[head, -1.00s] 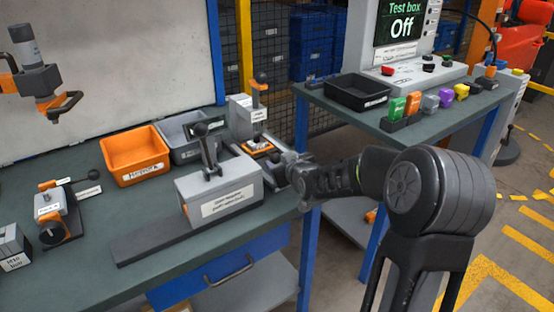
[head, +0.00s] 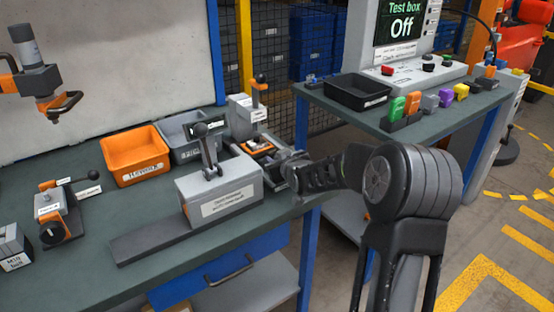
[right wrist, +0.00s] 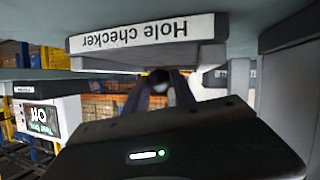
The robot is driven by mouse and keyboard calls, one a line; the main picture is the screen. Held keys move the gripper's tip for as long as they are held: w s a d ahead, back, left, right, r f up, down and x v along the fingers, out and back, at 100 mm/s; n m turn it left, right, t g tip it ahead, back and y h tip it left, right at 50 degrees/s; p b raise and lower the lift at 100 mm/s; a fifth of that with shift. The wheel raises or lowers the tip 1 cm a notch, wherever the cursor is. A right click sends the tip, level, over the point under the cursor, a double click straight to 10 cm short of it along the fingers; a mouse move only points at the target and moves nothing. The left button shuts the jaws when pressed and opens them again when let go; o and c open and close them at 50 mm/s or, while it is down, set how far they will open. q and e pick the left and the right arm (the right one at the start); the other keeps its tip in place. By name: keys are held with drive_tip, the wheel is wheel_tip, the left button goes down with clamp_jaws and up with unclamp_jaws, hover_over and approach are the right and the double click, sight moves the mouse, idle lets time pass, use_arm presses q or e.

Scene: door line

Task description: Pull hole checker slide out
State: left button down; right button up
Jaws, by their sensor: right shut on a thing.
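The hole checker (head: 246,112) is a grey fixture with an orange upright lever at the back right of the bench. Its slide (head: 262,149), dark with an orange part on it, sticks out at the front, partly hidden by the grey box. My right gripper (head: 287,172) is at the slide's front end. In the right wrist view the upside-down "Hole checker" label (right wrist: 142,33) is close, and my right gripper (right wrist: 158,84) is shut on a dark knob of the slide. My left gripper is not in view.
A grey box with a black lever (head: 222,192) stands just left of my right gripper. Orange (head: 134,170) and grey bins sit behind it. A second table (head: 425,125) with a test box reading "Off" (head: 403,28) is on the right. The bench's right edge is close to my right arm.

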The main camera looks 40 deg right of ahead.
clamp_jaws()
idle(0.8)
